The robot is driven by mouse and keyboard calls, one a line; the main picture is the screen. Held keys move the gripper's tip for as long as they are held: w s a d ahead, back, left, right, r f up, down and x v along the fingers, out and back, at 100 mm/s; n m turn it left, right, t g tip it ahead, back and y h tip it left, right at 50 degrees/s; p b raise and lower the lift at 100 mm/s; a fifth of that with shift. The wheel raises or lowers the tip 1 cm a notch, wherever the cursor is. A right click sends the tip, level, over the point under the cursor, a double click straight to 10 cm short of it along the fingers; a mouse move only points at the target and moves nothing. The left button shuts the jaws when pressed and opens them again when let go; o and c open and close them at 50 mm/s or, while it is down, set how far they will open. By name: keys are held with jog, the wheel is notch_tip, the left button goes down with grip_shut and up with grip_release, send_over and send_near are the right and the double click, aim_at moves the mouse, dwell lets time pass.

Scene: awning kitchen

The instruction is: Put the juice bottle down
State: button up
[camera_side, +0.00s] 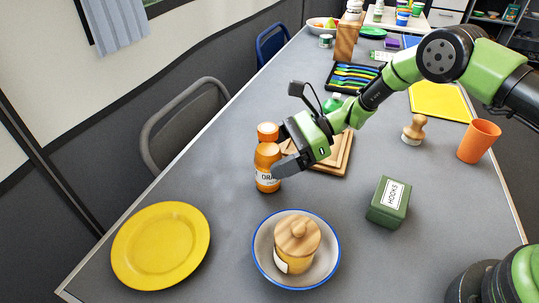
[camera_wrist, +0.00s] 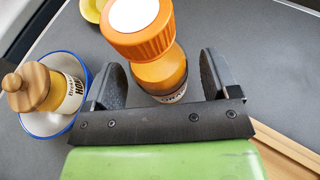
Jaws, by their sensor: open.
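The juice bottle (camera_side: 267,166) is orange with an orange cap and a dark-edged label. It stands upright on the grey table (camera_side: 200,180), left of the wooden board. My gripper (camera_side: 281,153) is around the bottle, with its jaws open. In the wrist view the bottle (camera_wrist: 157,60) rises between the two dark fingers of my gripper (camera_wrist: 163,88). A gap shows between the bottle and the fingers. The lower part of the bottle is partly hidden by the gripper in the wrist view.
A honey jar (camera_side: 297,245) sits in a blue-rimmed bowl (camera_side: 262,262) in front of the bottle. A yellow plate (camera_side: 160,245) lies front left. A green hooks box (camera_side: 389,202) stands to the right. The wooden board (camera_side: 338,160) lies behind my gripper. Table left of the bottle is clear.

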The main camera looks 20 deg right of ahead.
jog(key=v, duration=1)
jog(key=shift+d, duration=0.25)
jog(key=s+r+n+h, duration=0.3)
jog(key=s+r+n, duration=0.1)
jog(key=r, duration=0.4)
jog(key=s+r+n+h, duration=0.2)
jog(key=s+r+n, duration=0.25)
jog(key=r, duration=0.25)
jog(key=s+d+r+n+t+h, duration=0.2)
jog(key=s+d+r+n+h, duration=0.1)
jog(key=s, duration=0.5)
jog(key=s+d+r+n+t+h, duration=0.3)
jog(key=s+n, duration=0.1)
jog(key=s, duration=0.4)
jog(key=shift+d, duration=0.15)
